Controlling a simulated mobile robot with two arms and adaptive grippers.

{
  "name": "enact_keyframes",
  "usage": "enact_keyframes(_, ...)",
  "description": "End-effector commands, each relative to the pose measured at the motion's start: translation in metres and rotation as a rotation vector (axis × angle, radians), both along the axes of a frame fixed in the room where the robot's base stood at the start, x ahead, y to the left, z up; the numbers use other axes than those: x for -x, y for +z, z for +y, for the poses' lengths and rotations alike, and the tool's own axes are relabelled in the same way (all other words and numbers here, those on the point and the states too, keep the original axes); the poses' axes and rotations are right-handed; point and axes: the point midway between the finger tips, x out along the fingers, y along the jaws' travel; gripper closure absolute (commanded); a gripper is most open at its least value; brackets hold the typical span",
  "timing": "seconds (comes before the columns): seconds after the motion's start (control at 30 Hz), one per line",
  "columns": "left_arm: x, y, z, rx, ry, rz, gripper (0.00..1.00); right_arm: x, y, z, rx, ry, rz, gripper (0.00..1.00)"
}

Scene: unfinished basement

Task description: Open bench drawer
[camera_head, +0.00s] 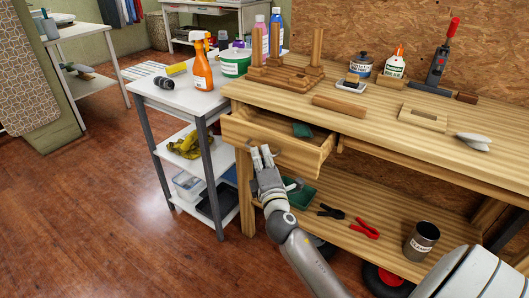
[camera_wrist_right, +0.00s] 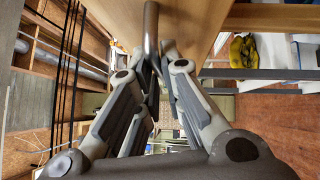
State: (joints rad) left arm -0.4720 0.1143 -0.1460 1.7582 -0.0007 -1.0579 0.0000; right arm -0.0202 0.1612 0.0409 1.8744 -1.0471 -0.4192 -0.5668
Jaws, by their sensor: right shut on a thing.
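The wooden bench drawer (camera_head: 315,157) is pulled partly out from under the left end of the workbench top (camera_head: 370,125). Its inside shows from above, with a dark green item (camera_head: 302,130) in it. My right gripper (camera_head: 262,153) is at the drawer's front face. In the right wrist view, my right gripper (camera_wrist_right: 151,75) is closed around the grey metal drawer handle (camera_wrist_right: 151,28), with the drawer's wooden front beside it. In the head view the handle is mostly hidden by the fingers. My left gripper is not in view.
A white cart (camera_head: 180,98) with an orange spray bottle (camera_head: 201,68) stands close left of the bench. The lower bench shelf (camera_head: 340,218) holds red-handled pliers (camera_head: 364,228) and a metal can (camera_head: 421,240). A wooden peg stand (camera_head: 285,75) stands above the drawer. The floor at left is clear.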

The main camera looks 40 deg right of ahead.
Motion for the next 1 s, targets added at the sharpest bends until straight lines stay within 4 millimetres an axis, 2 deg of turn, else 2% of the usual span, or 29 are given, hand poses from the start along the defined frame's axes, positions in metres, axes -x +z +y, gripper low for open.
enact_keyframes(0.2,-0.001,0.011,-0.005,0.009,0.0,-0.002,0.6,0.014,0.0,0.034,-0.001,0.0,-0.004,1.0)
enact_keyframes(0.4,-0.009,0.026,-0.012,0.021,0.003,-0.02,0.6,0.023,0.0,0.055,0.0,0.0,-0.002,1.0)
enact_keyframes(0.6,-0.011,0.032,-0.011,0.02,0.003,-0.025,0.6,0.026,0.001,0.063,0.002,-0.001,-0.003,1.0)
enact_keyframes(0.93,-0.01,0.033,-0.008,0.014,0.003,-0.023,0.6,0.026,0.001,0.063,0.003,-0.002,-0.002,1.0)
enact_keyframes(0.97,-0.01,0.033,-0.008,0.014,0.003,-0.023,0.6,0.026,0.001,0.063,0.003,-0.002,-0.002,0.9)
enact_keyframes(1.0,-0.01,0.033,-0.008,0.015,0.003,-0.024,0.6,0.026,0.001,0.063,0.003,-0.002,-0.002,0.85)
